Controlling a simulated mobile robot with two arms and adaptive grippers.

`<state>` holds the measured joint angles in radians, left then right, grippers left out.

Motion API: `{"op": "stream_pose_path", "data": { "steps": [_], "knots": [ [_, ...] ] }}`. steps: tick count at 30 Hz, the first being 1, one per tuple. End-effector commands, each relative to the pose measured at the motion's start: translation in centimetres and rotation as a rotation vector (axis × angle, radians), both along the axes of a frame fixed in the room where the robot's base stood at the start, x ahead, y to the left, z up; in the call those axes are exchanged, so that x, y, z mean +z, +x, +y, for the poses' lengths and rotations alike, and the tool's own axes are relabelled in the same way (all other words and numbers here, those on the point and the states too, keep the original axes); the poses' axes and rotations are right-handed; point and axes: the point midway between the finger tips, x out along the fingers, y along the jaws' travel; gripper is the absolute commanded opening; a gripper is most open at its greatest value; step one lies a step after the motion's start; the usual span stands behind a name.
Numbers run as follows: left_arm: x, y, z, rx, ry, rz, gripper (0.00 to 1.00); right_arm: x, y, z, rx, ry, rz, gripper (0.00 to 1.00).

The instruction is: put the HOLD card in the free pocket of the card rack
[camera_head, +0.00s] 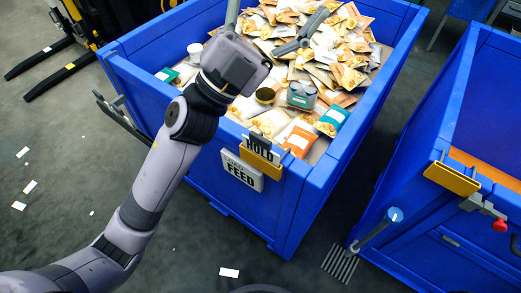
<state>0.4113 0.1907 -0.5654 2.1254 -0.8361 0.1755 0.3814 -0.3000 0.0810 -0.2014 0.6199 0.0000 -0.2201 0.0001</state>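The HOLD card (260,146) is a grey card with dark letters. It stands upright at the front wall of the middle blue bin, its lower edge at a yellow holder (262,158). A white FEED card (240,173) hangs just below and left of it. A second yellow holder (452,180) on the front wall of the right bin shows no card; I cannot tell which holder is the task's card rack. My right gripper is out of view.
The middle blue bin (300,205) is full of food packets (345,75), cups and pouches. The right blue bin (430,235) has a blue-capped handle (394,215) and a red knob (500,225) on its front. A forklift (60,50) stands far left. A floor gap separates the bins.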

Motion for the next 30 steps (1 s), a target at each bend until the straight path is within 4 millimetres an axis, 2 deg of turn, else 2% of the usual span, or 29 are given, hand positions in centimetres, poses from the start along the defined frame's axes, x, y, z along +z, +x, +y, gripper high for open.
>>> {"op": "stream_pose_path", "data": {
  "steps": [1,2,5,6,8,11,14,15,18,21,24,27,30],
  "knots": [
    [1.0,-2.3,-2.4,-0.077,0.085,-0.135,0.73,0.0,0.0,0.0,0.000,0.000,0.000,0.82],
    [1.1,-3.7,-3.8,-0.122,0.139,-0.209,0.73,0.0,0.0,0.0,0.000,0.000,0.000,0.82],
    [-0.2,-7.8,-7.6,-0.271,0.349,-0.435,0.73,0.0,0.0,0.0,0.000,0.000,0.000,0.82],
    [-1.4,-9.2,-8.8,-0.327,0.445,-0.517,0.73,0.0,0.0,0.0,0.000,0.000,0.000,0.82],
    [-3.6,-10.6,-10.1,-0.403,0.602,-0.629,0.73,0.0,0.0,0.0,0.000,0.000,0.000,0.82],
    [-8.2,-11.3,-10.7,-0.514,0.895,-0.781,0.73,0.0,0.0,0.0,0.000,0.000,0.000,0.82],
    [-12.6,-10.0,-9.5,-0.592,1.223,-0.883,0.73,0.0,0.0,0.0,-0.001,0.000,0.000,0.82],
    [-14.1,-8.9,-8.5,-0.614,1.362,-0.906,0.73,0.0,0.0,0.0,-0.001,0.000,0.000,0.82],
    [-16.5,-5.6,-4.9,-0.637,1.705,-0.920,0.73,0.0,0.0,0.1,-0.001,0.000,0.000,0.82],
    [-17.0,-2.5,-0.9,-0.627,1.997,-0.880,0.73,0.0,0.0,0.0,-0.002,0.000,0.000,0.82],
    [-16.5,-0.4,2.3,-0.603,2.204,-0.820,0.73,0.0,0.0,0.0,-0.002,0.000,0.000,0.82],
    [-15.9,0.7,4.2,-0.583,2.319,-0.773,0.73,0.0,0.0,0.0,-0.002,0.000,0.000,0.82],
    [-16.2,1.1,4.9,-0.581,2.359,-0.754,0.73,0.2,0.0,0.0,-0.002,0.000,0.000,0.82]
  ]
}}
